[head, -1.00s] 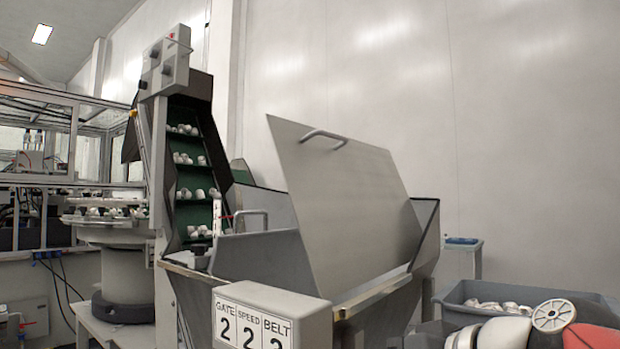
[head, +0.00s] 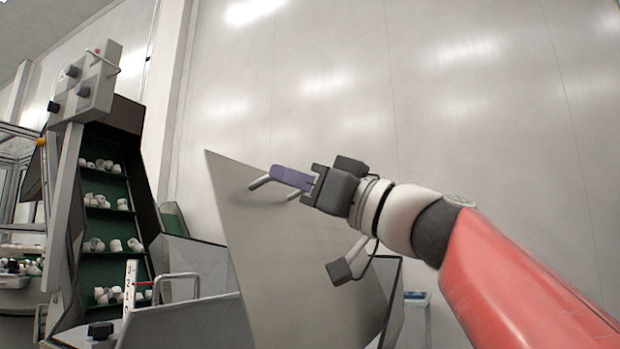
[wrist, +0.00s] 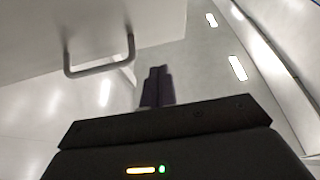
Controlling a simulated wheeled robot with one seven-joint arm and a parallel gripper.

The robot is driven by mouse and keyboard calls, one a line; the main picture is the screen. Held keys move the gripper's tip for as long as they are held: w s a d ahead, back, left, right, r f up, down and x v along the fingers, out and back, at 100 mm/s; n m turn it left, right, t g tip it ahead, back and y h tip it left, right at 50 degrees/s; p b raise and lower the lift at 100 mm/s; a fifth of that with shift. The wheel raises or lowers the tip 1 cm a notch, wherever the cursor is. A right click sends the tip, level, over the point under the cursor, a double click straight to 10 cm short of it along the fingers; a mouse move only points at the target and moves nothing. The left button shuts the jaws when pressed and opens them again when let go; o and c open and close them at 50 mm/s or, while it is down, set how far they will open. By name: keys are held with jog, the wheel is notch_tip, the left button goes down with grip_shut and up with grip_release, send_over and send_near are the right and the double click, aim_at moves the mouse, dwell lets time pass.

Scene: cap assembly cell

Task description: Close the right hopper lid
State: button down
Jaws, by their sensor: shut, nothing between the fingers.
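The right hopper lid (head: 285,255) is a grey sheet that stands raised and tilted over the hopper. Its bent-bar handle (head: 259,183) is near the upper edge, partly hidden behind my fingers in the head view. My gripper (head: 290,177) has purple fingers, shut and empty, overlapping the handle in that picture. In the wrist view the lid (wrist: 35,30) fills the upper left, and the handle (wrist: 98,70) lies left of my gripper's fingers (wrist: 158,72), with a gap showing between them. The fingers do not hold the handle.
A green conveyor (head: 108,220) carrying white caps rises at the left, with a grey control box (head: 88,85) on top. A smaller handle (head: 177,276) stands on the left part of the hopper. The wall behind the lid is bare.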

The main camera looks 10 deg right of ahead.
aim_at(233, 178)
jog(key=w+a, duration=0.1)
jog(key=a, duration=0.1)
jog(key=w+a+p, duration=0.1)
jog(key=w+a, duration=0.1)
jog(key=shift+a, duration=0.2)
jog(key=shift+w+a+f, duration=0.25)
jog(key=shift+a, duration=0.1)
jog(key=shift+a, duration=0.1)
